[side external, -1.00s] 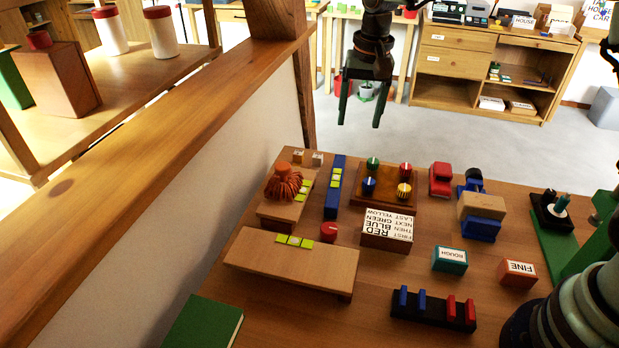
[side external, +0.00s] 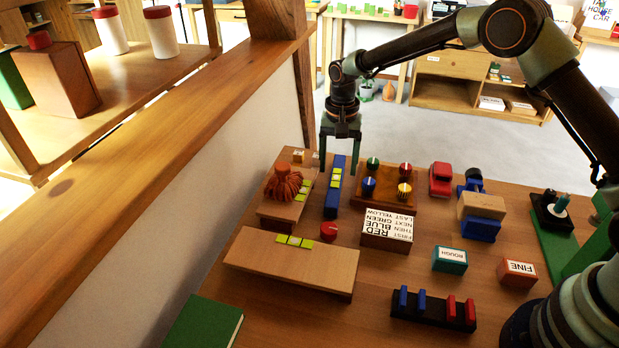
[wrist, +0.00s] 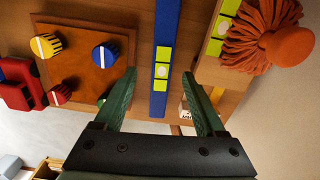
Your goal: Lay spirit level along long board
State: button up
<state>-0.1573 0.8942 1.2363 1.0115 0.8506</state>
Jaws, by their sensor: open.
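The spirit level, a blue bar with a yellow-green window (side external: 332,203), lies on the table between a short board and a knob board. It also shows in the wrist view (wrist: 166,35), running up between my fingers. The long board (side external: 310,268) is a pale wooden plank nearer the camera, with several yellow-green tiles on its far edge. My gripper (side external: 338,168) is open and empty, pointing down over the level's far end. In the wrist view my fingertips (wrist: 159,78) stand either side of the bar. Whether they touch it cannot be told.
An orange tasselled object (side external: 283,183) sits on the short board (side external: 280,210), close left of the level. The knob board (side external: 350,196) is close right. A red round knob (side external: 328,232) and a lettered block (side external: 388,227) stand near the long board.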

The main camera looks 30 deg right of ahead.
aim_at(336, 178)
jog(key=f, duration=0.5)
jog(key=shift+w, duration=0.25)
grip_shut()
